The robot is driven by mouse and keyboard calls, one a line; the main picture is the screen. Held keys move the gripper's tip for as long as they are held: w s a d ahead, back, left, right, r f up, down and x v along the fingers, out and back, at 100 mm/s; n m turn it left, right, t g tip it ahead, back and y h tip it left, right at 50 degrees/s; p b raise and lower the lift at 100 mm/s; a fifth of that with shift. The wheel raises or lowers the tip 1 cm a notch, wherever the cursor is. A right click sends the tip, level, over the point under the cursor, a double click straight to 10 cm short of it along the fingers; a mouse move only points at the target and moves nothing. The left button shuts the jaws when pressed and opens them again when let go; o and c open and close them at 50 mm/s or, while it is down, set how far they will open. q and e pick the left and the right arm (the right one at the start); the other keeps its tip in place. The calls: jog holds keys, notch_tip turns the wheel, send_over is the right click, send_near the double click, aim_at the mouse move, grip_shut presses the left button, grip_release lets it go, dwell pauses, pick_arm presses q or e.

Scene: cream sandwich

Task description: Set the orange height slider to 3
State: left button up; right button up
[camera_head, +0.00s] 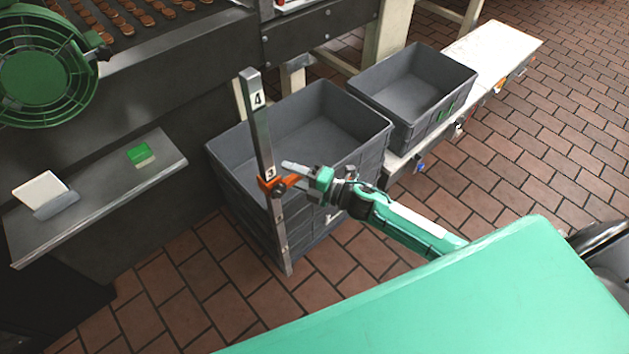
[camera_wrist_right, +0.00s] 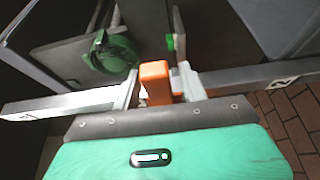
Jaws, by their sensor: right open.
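The orange height slider (camera_head: 267,186) sits on an upright metal post (camera_head: 259,125) with number labels, right at the lower edge of the label 3 (camera_head: 269,174). Label 4 (camera_head: 257,99) is higher up. My right gripper (camera_head: 291,177) reaches the slider from the right. In the right wrist view the orange slider (camera_wrist_right: 155,80) stands between the two open fingers of the gripper (camera_wrist_right: 160,88), and the post (camera_wrist_right: 75,103) runs sideways behind it. I cannot tell whether a finger touches the slider. My left gripper is out of view.
Stacked grey crates (camera_head: 345,120) stand right behind the post. Another grey crate (camera_head: 420,85) rests on a low conveyor (camera_head: 492,50) behind. A metal shelf (camera_head: 95,195) with a green-and-white button box (camera_head: 141,155) is at left, below a green fan (camera_head: 45,70). Brick floor is open at right.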

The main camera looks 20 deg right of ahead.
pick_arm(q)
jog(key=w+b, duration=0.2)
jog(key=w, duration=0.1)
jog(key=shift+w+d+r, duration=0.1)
pick_arm(e)
jog(key=v, duration=1.3)
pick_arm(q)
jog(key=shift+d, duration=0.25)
pick_arm(e)
jog(key=shift+w+f, duration=0.1)
